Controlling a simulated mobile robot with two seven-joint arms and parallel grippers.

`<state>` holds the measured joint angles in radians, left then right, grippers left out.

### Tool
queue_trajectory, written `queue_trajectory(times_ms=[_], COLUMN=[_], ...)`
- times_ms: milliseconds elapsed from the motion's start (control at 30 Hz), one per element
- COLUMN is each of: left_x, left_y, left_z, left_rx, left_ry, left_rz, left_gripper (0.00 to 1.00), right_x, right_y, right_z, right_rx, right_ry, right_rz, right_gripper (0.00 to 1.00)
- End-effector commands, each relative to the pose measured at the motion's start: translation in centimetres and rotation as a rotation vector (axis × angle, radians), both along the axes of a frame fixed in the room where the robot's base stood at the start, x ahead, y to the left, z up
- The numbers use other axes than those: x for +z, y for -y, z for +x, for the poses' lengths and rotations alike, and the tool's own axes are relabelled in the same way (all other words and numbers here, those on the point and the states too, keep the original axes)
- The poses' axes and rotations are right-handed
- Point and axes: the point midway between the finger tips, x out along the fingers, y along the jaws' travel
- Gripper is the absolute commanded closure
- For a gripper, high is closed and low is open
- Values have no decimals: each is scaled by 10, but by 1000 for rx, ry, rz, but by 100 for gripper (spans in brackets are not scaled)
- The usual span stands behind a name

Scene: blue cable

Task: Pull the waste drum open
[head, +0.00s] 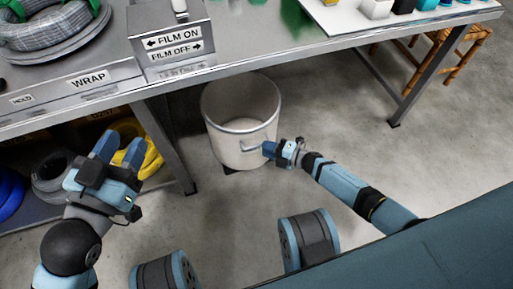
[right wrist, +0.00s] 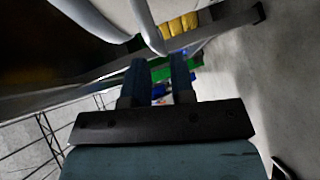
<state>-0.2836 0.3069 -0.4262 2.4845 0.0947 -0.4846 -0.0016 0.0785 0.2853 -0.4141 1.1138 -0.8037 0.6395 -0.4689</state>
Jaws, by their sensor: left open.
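The waste drum (head: 226,106) is a round off-white open-topped bin standing on the floor under the bench. A small bar handle (head: 254,149) is on its front. My right gripper (head: 267,149) is at the right end of this handle. In the right wrist view its two fingers (right wrist: 160,65) stand apart, with a pale bar (right wrist: 148,24) reaching the gap between their tips. I cannot tell whether they clamp it. My left gripper (head: 119,148) is open and empty, left of the drum and in front of the bench's lower shelf.
The metal bench (head: 330,48) runs above the drum, with a leg (head: 165,150) to its left. A film box (head: 170,40) and a grey cable coil (head: 50,28) are on top. Yellow and blue coils lie on the lower shelf. The floor (head: 225,215) before the drum is clear.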

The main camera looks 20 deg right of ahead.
Motion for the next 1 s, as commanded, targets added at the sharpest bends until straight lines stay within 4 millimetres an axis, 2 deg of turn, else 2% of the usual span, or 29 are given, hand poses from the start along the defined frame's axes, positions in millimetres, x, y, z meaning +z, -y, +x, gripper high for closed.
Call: queue_trajectory(times_ms=[100,300,667,767,1000], left_x=[-2,1,4,3,4], left_y=[-2,-4,-5,-6,-5], left_z=[3,7,6,6,6], left_rx=[1,7,4,3,4], left_ry=[47,96,114,114,112], left_rz=[29,52,66,67,65], left_gripper=[57,57,57,57,57], right_x=[-6,-8,-7,-7,-7], right_y=[-16,-30,-34,-34,-33], right_z=[15,28,31,31,30], right_rx=[0,0,-1,-1,-1], right_ry=[1,-1,-2,-1,-1], right_rz=[-1,-1,-1,-2,-2], right_gripper=[77,77,77,100,100])
